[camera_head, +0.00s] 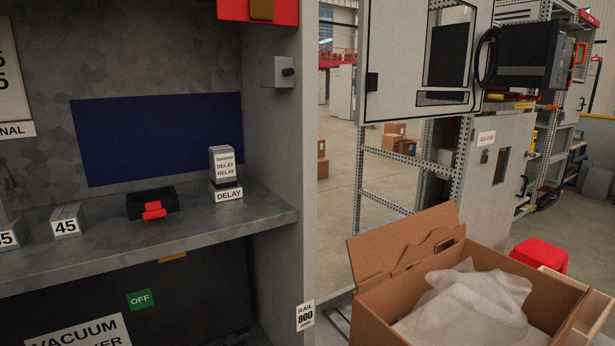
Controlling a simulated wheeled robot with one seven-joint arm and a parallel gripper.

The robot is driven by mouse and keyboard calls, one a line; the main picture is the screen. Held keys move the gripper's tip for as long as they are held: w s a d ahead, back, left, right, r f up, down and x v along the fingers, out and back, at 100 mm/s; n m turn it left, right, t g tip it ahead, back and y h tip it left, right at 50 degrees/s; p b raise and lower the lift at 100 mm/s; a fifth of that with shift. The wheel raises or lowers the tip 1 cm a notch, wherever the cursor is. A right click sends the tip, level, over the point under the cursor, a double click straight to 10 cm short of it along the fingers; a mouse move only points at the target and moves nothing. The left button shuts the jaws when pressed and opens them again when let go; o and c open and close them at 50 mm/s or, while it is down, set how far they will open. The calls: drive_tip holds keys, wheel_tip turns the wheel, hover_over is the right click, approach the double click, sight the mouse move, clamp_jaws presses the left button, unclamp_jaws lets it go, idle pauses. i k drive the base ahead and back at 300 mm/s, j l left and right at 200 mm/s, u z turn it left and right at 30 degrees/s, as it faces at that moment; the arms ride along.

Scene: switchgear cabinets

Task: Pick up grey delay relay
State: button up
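The grey delay relay (223,165) stands upright at the right end of the cabinet shelf in the head view. Its front carries a white label reading "DELAY RELAY". It sits on a small dark base with a white "DELAY" label (228,195) on the front. My gripper is not in view, and nothing is touching the relay.
The cabinet side wall (282,145) rises right of the relay. An open cardboard box (395,285) stands at lower right.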

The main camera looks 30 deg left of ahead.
sight(222, 163)
drive_tip(key=i+l+u, duration=0.1)
drive_tip(key=u, duration=0.35)
drive_tip(key=l+u, duration=0.4)
